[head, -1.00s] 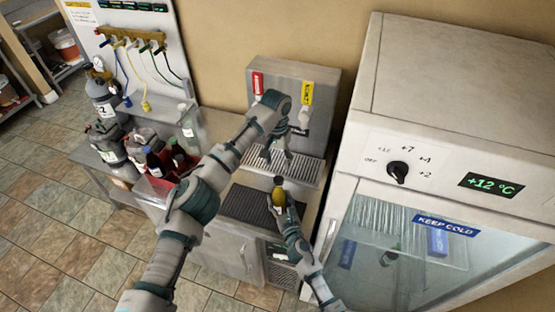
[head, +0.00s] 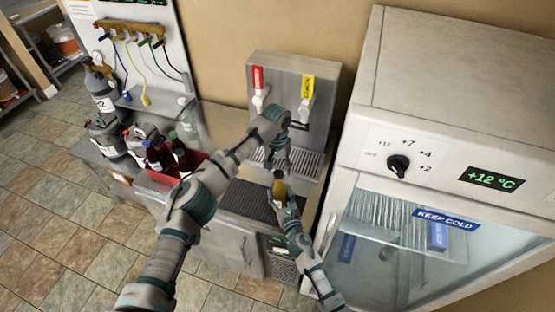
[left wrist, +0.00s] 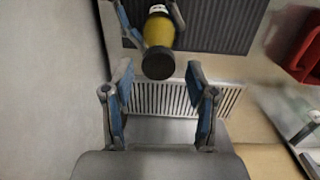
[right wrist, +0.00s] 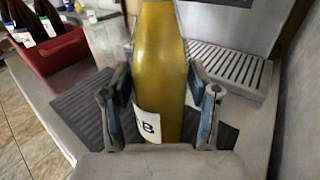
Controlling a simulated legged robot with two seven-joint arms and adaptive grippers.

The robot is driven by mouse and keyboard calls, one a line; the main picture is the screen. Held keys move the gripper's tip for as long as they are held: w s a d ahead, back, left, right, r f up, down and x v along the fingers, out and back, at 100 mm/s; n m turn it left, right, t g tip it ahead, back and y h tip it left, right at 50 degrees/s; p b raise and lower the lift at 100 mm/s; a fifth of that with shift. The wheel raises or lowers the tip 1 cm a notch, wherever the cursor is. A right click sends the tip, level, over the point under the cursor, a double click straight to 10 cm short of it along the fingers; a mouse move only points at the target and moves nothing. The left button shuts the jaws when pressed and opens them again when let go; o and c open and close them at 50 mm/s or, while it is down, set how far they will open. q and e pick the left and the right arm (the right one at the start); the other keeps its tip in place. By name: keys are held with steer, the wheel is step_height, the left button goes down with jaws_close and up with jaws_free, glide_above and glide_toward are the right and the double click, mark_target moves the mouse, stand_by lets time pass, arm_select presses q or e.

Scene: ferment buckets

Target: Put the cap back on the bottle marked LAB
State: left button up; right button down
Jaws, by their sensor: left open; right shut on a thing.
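A yellow bottle (head: 279,188) stands over the dark drip mat, held by my right gripper (head: 284,204). In the right wrist view the bottle (right wrist: 160,70) is between the blue-padded fingers, and its white label shows a "B", partly hidden. In the left wrist view a dark round cap (left wrist: 158,63) shows on the top end of the bottle (left wrist: 160,33); I cannot tell whether it is fully seated. My left gripper (head: 279,168) points down just above the bottle. Its fingers are open, with the cap near the gap between the tips.
A dispenser with a red tap (head: 259,88) and a yellow tap (head: 306,96) stands behind. A red crate (head: 156,179) of dark bottles is to the left. A fridge (head: 455,110) closes off the right. The dark mat (head: 248,199) is otherwise clear.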

arm_select(q)
steer(key=shift+f, duration=0.7)
jaws_close()
steer(key=shift+o, duration=0.7)
jaws_free()
step_height(320, 180, up, 12)
steer(key=w, duration=0.1)
steer(key=shift+a, duration=0.15)
